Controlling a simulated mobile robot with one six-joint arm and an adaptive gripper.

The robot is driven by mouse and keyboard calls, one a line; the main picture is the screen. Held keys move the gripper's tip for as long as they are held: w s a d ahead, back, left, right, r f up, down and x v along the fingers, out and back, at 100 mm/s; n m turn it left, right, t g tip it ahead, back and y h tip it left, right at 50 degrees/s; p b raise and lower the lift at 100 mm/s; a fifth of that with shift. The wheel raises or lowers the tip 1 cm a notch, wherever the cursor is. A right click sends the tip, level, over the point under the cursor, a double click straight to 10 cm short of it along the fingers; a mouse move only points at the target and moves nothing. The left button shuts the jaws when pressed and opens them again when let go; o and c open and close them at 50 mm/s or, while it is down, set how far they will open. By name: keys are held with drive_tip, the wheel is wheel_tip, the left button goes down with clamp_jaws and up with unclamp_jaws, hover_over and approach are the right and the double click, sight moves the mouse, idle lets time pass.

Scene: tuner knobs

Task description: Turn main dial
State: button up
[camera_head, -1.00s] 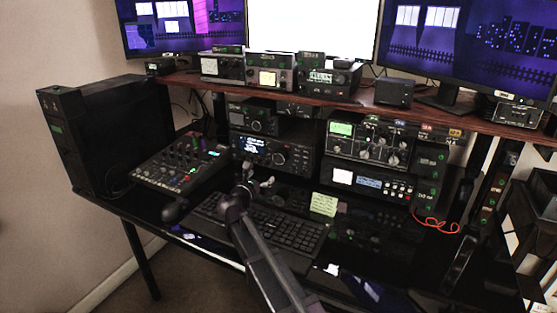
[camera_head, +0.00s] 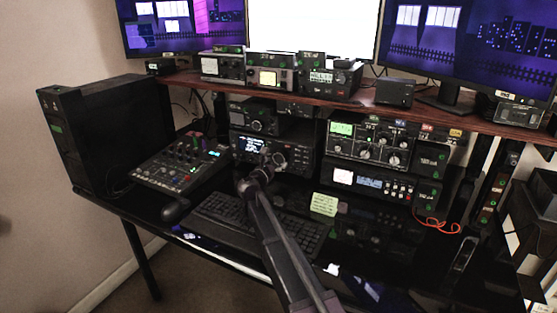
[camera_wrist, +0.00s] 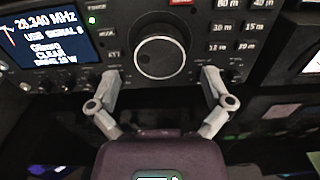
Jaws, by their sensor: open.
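The main dial (camera_wrist: 160,57) is a large round black knob with a pale ring on the front of a black radio. In the wrist view it sits at upper middle, just beyond my gripper (camera_wrist: 163,80). My gripper is open, with one finger low on each side of the dial; I cannot tell whether either finger touches it. The radio's lit screen (camera_wrist: 45,37) reads 28,340 MHz. In the head view the radio (camera_head: 302,158) stands on the desk under the shelf, and my gripper (camera_head: 266,160) is in front of its face, partly hiding it.
A keyboard (camera_head: 305,232) lies below my arm. A mixer (camera_head: 180,167) is at left, and another stack of radios (camera_head: 368,150) is at right. A shelf (camera_head: 420,118) with several devices runs above.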

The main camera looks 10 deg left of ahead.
sight(279, 159)
drive_tip(key=shift+x, duration=1.65)
drive_tip(key=c, duration=1)
